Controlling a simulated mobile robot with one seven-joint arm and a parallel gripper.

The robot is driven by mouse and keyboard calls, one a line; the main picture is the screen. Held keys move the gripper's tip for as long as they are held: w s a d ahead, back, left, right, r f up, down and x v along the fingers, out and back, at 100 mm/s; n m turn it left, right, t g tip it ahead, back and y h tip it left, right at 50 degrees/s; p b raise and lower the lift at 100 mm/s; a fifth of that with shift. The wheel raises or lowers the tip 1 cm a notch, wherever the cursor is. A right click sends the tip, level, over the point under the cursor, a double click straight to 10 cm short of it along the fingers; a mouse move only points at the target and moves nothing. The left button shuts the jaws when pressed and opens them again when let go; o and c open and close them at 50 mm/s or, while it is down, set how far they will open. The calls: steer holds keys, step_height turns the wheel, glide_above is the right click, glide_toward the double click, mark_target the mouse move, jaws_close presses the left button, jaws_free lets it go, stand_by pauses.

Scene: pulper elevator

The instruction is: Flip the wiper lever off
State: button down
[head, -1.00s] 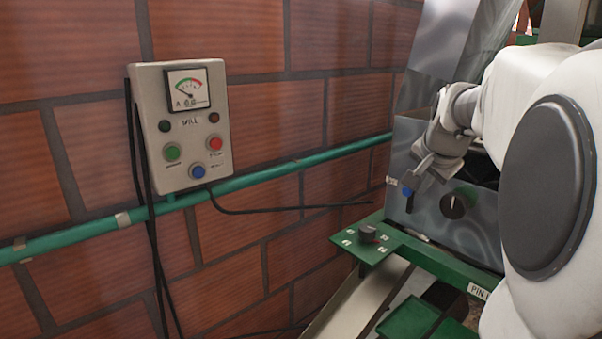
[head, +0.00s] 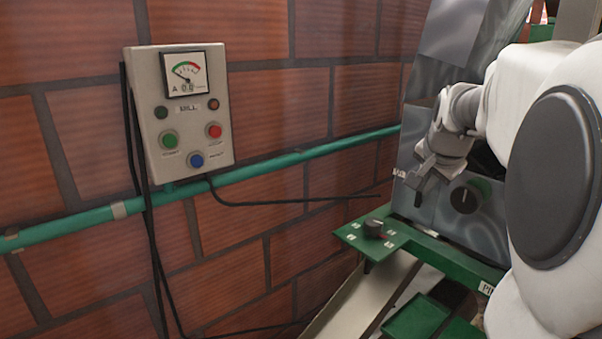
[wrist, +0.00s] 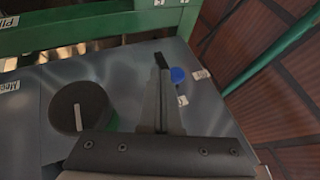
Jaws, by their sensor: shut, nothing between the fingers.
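The metal panel (head: 490,220) carries a small dark lever (head: 418,199), which I take to be the wiper lever. It also shows in the wrist view as a short black bar (wrist: 160,61) just beyond my fingertips. A blue button (wrist: 177,75) sits beside it on the panel; my gripper hides it in the head view. My gripper (head: 421,180) is shut and empty, close in front of the panel. In the wrist view its fingertips (wrist: 159,72) overlap the lever's near end; I cannot tell whether they touch it.
A black rotary knob (head: 466,196) sits right of the lever, and a green bracket (head: 405,242) with a small black knob (head: 374,228) juts out below. A grey mill control box (head: 186,110) hangs on the brick wall, above a green pipe (head: 270,168).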

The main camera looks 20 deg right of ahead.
steer(key=shift+w+a+r+g+p, duration=0.1)
steer(key=shift+w+r+g+p, duration=0.2)
steer(key=shift+p, duration=0.3)
steer(key=w+a+f+n+g+h+p, duration=0.1)
steer(key=w+a+n+g+h+p, duration=0.1)
steer(key=w+g+p, duration=0.4)
steer(key=shift+w+a+n+g+h+p, duration=0.25)
steer(key=shift+g+h+p, duration=0.5)
steer(key=shift+p, duration=0.75)
steer(key=shift+a, duration=0.15)
